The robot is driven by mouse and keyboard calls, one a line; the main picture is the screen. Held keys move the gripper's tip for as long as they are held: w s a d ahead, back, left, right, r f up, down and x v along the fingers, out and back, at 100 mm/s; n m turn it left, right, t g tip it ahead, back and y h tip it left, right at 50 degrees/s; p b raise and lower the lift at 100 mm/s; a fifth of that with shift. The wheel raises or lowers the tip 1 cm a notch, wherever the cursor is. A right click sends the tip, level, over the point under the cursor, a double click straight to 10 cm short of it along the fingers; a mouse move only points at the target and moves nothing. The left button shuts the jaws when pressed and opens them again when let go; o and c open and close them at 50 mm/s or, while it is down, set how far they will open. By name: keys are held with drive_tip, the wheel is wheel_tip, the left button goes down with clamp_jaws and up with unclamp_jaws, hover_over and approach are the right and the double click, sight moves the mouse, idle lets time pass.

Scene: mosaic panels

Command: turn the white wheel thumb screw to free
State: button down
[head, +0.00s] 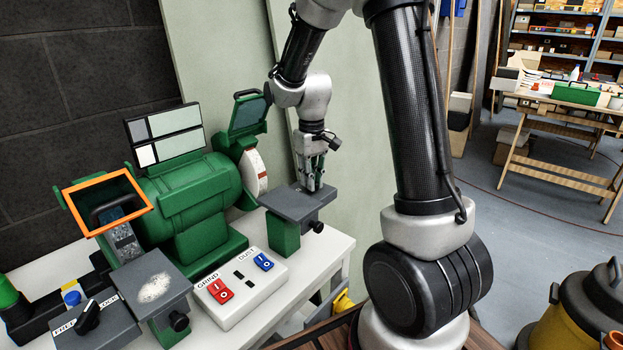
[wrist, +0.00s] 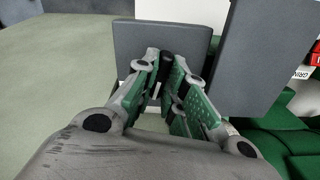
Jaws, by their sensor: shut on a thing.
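The white wheel (head: 255,172) is at the right end of the green bench grinder (head: 195,195). Its grey tool rest (head: 298,204) stands in front of it, also in the wrist view (wrist: 135,45). A black thumb screw (head: 318,227) sticks out of the rest's side, below the plate. My gripper (head: 312,187) points down at the top of the rest plate, above that screw and apart from it. In the wrist view the fingers (wrist: 168,75) are closed around a small black piece (wrist: 167,60) over the grey plate. I cannot tell what this piece is.
An open green guard with a dark shield (head: 248,113) stands close left of my gripper. A switch box (head: 240,288) with red and blue switches is at the bench front. The left tool rest (head: 150,285) has its own black knob (head: 179,321).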

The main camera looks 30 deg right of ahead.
drive_tip(key=n, duration=0.5)
drive_tip(key=shift+n, duration=0.3)
drive_tip(key=n, duration=0.5)
drive_tip(key=shift+n, duration=0.3)
drive_tip(key=c, duration=1.5)
unclamp_jaws()
wheel_tip(320, 180, up, 12)
drive_tip(key=shift+r, duration=0.1)
